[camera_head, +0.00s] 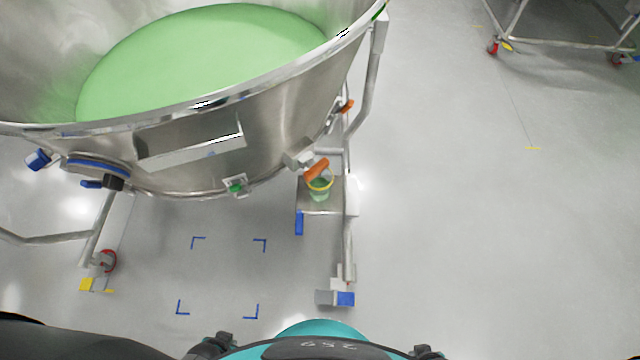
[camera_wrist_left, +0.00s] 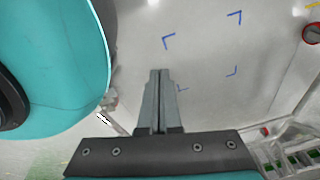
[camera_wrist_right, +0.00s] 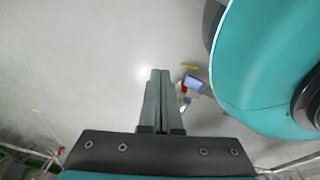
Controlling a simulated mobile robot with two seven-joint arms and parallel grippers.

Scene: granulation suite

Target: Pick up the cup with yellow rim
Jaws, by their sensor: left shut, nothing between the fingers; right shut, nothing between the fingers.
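The cup with the yellow rim (camera_head: 320,186) stands on a small metal shelf (camera_head: 322,208) on the frame of the large steel bowl, in the head view. Green shows inside it, and an orange handle (camera_head: 317,169) partly covers its top. My left gripper (camera_wrist_left: 160,72) is shut and empty above the floor in the left wrist view. My right gripper (camera_wrist_right: 160,72) is shut and empty above the floor in the right wrist view. Neither gripper shows in the head view, and I cannot make out the cup in either wrist view.
The large steel bowl (camera_head: 270,135) holds green material (camera_head: 200,60) and stands on a wheeled frame with legs (camera_head: 347,240). Blue corner marks (camera_head: 259,245) lie on the floor below it. Another wheeled frame (camera_head: 570,43) is at the upper right. The floor at right is clear.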

